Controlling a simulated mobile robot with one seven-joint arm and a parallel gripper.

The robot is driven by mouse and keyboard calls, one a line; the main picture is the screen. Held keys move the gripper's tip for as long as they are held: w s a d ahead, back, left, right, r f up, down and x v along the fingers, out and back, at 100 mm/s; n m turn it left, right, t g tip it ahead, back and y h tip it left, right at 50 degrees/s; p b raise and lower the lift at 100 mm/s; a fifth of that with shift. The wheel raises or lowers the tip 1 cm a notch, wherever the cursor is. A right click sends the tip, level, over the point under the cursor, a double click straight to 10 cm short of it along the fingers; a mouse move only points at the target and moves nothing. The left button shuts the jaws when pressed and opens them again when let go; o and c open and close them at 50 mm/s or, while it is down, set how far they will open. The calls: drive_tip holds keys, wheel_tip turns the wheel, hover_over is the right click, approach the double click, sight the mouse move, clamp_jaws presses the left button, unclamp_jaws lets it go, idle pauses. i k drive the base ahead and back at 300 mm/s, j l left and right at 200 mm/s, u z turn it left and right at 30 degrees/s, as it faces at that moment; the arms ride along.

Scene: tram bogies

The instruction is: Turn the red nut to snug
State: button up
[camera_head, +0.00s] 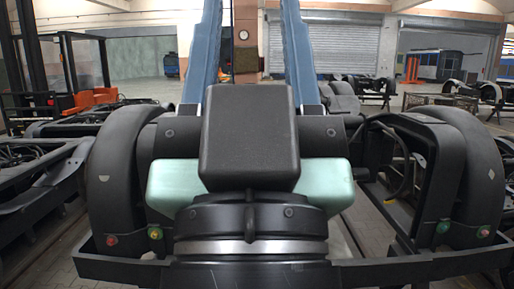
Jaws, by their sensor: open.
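A small red nut (112,240) shows at the lower left, on the dark bogie frame (130,268) just below the left black wheel. A small orange-yellow nut (156,233) sits to its right. I do not see my gripper's fingers.
Black curved wheels (120,180) stand at both sides of the bogie, the right one (470,170) near the right edge. Blue beams (203,50) rise behind. An orange forklift (90,98) is at the left. Other bogies stand farther back, with paved floor between.

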sight(111, 240)
drive_tip(key=i+j, duration=1.8)
drive_tip(key=k+j+u, duration=0.05)
drive_tip(key=j, duration=0.1)
